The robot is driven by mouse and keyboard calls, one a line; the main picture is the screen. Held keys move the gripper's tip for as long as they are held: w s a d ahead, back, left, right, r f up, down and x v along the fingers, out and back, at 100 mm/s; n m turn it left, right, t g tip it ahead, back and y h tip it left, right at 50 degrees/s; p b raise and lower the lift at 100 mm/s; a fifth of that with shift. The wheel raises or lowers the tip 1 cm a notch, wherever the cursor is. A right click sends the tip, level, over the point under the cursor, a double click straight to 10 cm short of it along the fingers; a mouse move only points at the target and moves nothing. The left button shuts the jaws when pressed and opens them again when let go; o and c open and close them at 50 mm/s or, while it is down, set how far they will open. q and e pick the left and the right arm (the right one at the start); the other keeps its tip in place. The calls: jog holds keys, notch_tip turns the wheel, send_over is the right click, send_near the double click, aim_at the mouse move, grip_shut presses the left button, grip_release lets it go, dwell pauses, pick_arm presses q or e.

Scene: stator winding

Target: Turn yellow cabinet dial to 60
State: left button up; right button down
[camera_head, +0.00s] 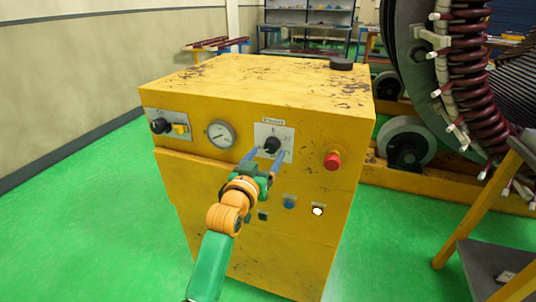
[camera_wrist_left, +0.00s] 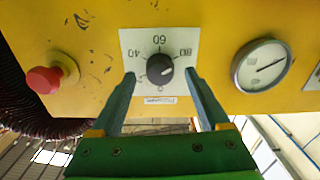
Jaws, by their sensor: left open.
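The yellow cabinet (camera_head: 215,190) stands in front of me. Its black dial (camera_head: 272,145) sits on a white scale plate on the front face. In the left wrist view the dial (camera_wrist_left: 159,69) shows close up, with 60 printed above it and 80 to its upper right. The exact direction of its pointer is too small to tell. My left gripper (camera_head: 266,154) is open, with its blue-grey fingertips on either side of the dial. In the left wrist view the gripper (camera_wrist_left: 160,76) straddles the knob, and gaps show on both sides.
A red button (camera_head: 332,160) lies right of the dial and a round gauge (camera_head: 221,135) left of it. Another black knob (camera_head: 159,126) is at the far left. A blue button (camera_head: 289,202) is below. The large coil machine (camera_head: 455,85) stands at the right.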

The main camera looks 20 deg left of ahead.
pick_arm(q)
jog(key=shift+w, duration=0.85)
grip_shut()
